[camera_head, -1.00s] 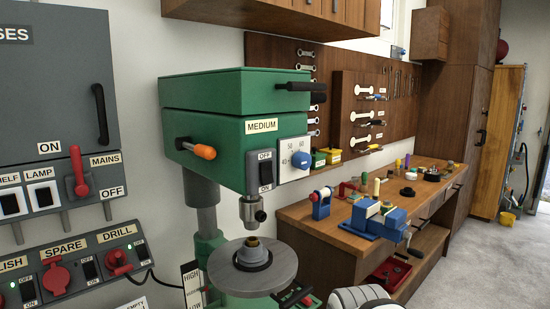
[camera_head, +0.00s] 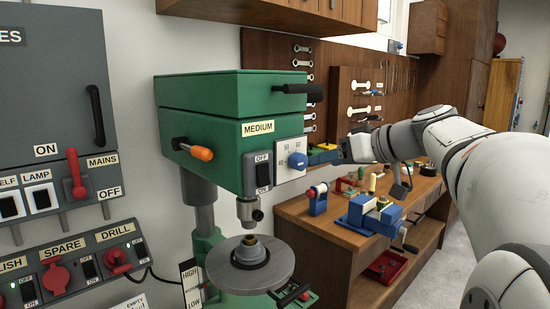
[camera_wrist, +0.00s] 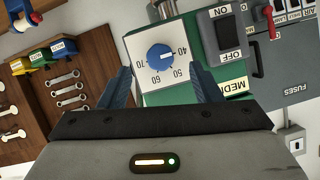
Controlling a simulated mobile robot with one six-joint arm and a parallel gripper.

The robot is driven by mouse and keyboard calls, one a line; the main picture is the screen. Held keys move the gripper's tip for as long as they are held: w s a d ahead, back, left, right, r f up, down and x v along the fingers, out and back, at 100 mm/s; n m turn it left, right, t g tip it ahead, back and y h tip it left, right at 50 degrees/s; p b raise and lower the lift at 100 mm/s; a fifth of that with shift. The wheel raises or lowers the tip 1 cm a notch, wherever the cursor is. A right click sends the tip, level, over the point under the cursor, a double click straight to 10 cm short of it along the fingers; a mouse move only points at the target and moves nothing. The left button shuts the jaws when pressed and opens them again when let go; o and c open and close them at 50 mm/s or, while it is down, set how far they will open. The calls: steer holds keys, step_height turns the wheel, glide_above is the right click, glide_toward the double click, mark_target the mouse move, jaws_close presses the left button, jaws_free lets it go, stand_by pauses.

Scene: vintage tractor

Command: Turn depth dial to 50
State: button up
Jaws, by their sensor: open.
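The depth dial is a blue round knob on a white plate on the green drill press; it shows in the head view (camera_head: 297,160) and the wrist view (camera_wrist: 160,57). The plate bears 40, 50, 60 and 70. In the wrist view the knob's pale mark appears to point towards 40, though it is small. My gripper (camera_head: 352,148) is to the right of the dial in the head view, facing it. In the wrist view my gripper (camera_wrist: 163,75) is open and empty, its blue-grey fingers on either side of the dial, apparently short of it.
An OFF/ON switch (camera_head: 263,172) sits beside the dial under the MEDIUM label. A dark-gripped lever (camera_head: 298,91) juts out above. The drill table (camera_head: 225,264) is below. The workbench (camera_head: 330,232) with a blue vise (camera_head: 372,214) stands to the right.

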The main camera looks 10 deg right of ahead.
mark_target(303, 161)
steer(key=x, duration=0.2)
steer(key=p+x, duration=0.1)
steer(key=x, duration=0.2)
steer(key=r+x, duration=0.1)
steer(key=x, duration=0.1)
steer(key=shift+w+a+p, duration=0.15)
steer(key=shift+w+p, duration=0.2)
steer(key=shift+w, duration=0.1)
steer(key=c, duration=1)
